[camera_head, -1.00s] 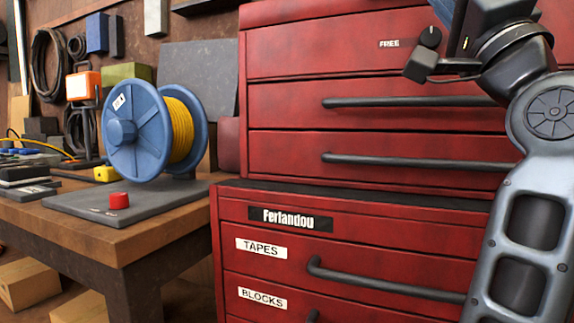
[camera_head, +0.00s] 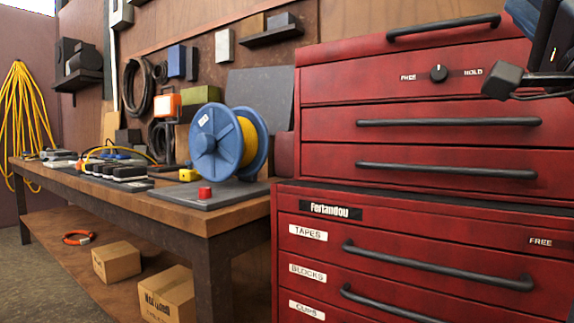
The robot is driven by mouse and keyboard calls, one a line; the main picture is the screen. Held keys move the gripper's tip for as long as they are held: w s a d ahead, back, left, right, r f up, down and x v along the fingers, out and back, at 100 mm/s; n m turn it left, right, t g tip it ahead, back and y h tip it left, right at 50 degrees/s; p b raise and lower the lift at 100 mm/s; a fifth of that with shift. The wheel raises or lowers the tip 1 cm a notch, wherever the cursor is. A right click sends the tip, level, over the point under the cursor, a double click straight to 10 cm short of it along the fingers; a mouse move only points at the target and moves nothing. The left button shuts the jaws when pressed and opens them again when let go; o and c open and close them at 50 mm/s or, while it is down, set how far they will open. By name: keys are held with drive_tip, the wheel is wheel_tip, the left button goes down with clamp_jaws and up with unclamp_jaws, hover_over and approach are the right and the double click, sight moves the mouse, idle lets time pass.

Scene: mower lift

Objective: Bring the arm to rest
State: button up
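Part of my arm shows at the upper right edge of the head view, in front of the red tool chest (camera_head: 330,85). A dark block-shaped piece (camera_head: 502,81) at the arm's end hangs before the chest's upper drawers; I cannot tell whether it is a finger of my gripper. The fingertips cannot be made out, so whether the gripper is open or shut, or holds anything, is not shown. Most of the arm lies outside the picture.
A wooden workbench (camera_head: 235,221) stands left of the chest, bearing a blue cable reel (camera_head: 217,143) with yellow cable and a red button (camera_head: 205,193). Cardboard boxes (camera_head: 117,261) sit on its lower shelf. The chest's drawer handles (camera_head: 448,122) stick out. Bare floor (camera_head: 40,285) shows at lower left.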

wheel_tip(320, 180, down, 26)
drive_tip(key=w+a+n+g+h, duration=0.1)
drive_tip(key=n+g, duration=0.2)
drive_tip(key=g, duration=0.1)
drive_tip(key=s+a+f+n+g, duration=0.1)
drive_tip(key=s+f+n+g, duration=0.1)
drive_tip(key=s+f, duration=0.7)
drive_tip(key=s+f+n+g, duration=0.3)
drive_tip(key=s+f, duration=0.3)
drive_tip(key=f, duration=0.8)
drive_tip(key=s+a+f+n+g, duration=0.2)
drive_tip(key=s+f, duration=0.2)
drive_tip(key=s, duration=0.7)
drive_tip(key=s+a+f+n+g, duration=0.15)
drive_tip(key=s+f, duration=0.25)
drive_tip(key=s, duration=0.7)
wheel_tip(320, 180, up, 28)
drive_tip(key=p, duration=2.7)
drive_tip(key=shift+f+g, duration=0.25)
drive_tip(key=shift+g, duration=0.2)
